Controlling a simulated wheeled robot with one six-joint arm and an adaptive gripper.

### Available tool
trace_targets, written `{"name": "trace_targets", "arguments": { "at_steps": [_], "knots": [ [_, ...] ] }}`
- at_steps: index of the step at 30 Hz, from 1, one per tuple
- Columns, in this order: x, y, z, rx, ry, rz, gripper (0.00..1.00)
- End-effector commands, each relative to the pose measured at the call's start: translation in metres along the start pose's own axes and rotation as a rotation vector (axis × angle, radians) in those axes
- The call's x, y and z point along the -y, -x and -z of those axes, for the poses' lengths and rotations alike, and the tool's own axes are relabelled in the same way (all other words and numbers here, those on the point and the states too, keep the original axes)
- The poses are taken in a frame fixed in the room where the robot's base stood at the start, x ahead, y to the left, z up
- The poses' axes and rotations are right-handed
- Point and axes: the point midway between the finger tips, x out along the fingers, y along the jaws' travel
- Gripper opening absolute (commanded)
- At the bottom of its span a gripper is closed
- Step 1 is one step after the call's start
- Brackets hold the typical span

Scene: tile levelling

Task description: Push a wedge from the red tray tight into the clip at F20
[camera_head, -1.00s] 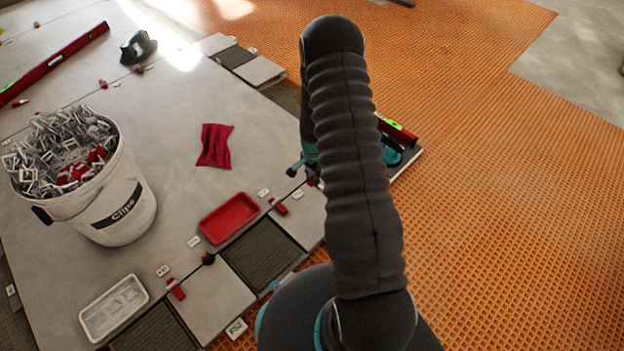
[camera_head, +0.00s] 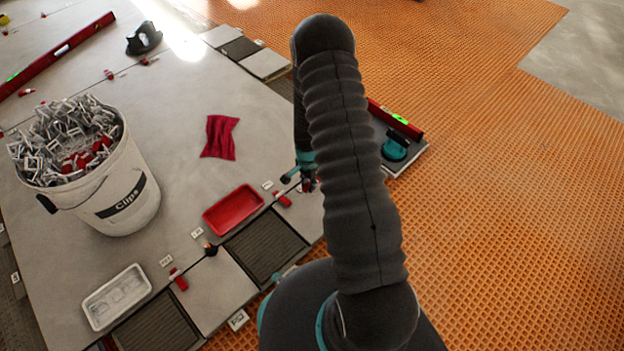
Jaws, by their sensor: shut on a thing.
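My gripper (camera_head: 301,181) is low over the tile edge, right of the red tray, and partly hidden behind my arm. It is shut on a small red thing that looks like a wedge, barely visible between the jaws. The red tray (camera_head: 233,210) lies on the grey tiles, and I see no wedge in it. A red wedge in a clip (camera_head: 283,199) sits at a tile joint just left of and below my gripper. Another red wedge in a clip (camera_head: 178,279) sits further lower left. The small cards are too small to read, so I cannot tell which clip is F20.
A white bucket of clips (camera_head: 128,205) stands at left. A red level (camera_head: 394,118) and a teal-handled tool (camera_head: 395,148) are right of my arm.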

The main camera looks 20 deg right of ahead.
Motion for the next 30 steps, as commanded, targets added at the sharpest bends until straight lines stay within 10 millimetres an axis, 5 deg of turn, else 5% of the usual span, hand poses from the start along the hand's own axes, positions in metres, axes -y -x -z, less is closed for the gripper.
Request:
{"name": "trace_targets", "arguments": {
  "at_steps": [12,30],
  "knots": [
    [0.000,-0.032,0.001,0.000,0.000,0.001,0.06],
    [0.001,-0.037,0.001,-0.001,-0.001,0.001,0.06]
  ]
}}
